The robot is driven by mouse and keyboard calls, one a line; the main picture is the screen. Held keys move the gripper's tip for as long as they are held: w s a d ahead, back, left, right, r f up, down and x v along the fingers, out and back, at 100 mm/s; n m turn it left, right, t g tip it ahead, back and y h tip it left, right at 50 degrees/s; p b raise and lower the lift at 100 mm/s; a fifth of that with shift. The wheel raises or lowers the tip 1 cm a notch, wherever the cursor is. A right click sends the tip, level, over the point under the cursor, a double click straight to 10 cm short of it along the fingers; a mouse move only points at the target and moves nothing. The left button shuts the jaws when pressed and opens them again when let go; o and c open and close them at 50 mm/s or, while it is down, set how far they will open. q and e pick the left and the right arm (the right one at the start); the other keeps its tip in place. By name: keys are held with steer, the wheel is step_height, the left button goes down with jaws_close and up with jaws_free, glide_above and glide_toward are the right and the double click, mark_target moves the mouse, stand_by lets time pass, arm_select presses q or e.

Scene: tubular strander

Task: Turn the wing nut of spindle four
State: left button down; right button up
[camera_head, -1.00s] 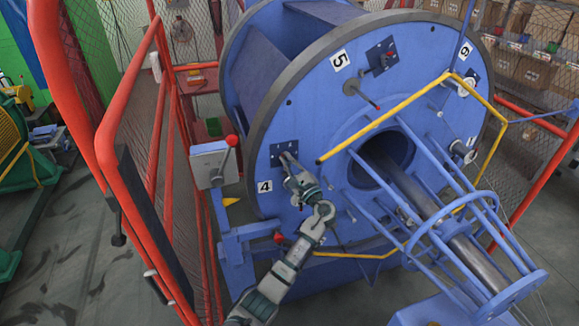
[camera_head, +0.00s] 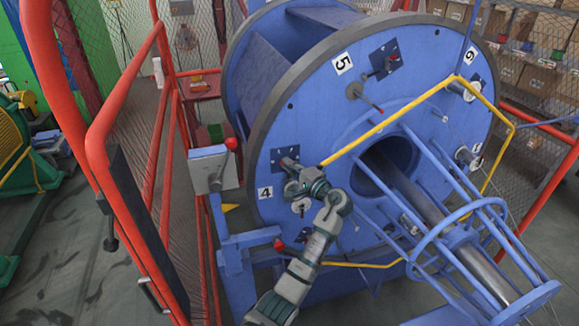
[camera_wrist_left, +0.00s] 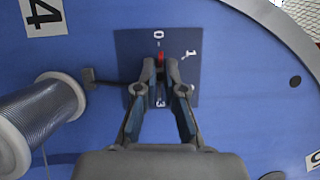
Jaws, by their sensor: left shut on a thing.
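The spindle four plate (camera_head: 277,153) is a dark blue square on the big blue disc, above the label "4" (camera_head: 265,193). In the left wrist view the plate (camera_wrist_left: 190,40) carries white numbers 0, 1 and 3. My left gripper (camera_head: 290,164) reaches it from the lower right. In the left wrist view the gripper (camera_wrist_left: 161,70) is shut on the wing nut at the plate's middle. The fingers hide most of the nut. A small red mark (camera_wrist_left: 160,56) shows just beyond the fingertips, near the 0. My right gripper is in neither view.
A spool (camera_wrist_left: 40,115) sits left of my fingers in the wrist view. Yellow bars (camera_head: 385,122) and blue rods (camera_head: 450,160) stand out from the disc on the right. A red-handled box (camera_head: 211,168) and red fence (camera_head: 150,190) are on the left.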

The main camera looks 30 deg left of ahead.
arm_select(q)
steer(key=shift+f+n, duration=0.15)
steer(key=shift+n, duration=0.15)
stand_by(0.4)
steer(key=c, duration=1.3)
jaws_free()
steer(key=shift+w, duration=0.15)
steer(key=shift+w+f, duration=0.1)
steer(key=v, duration=1.2)
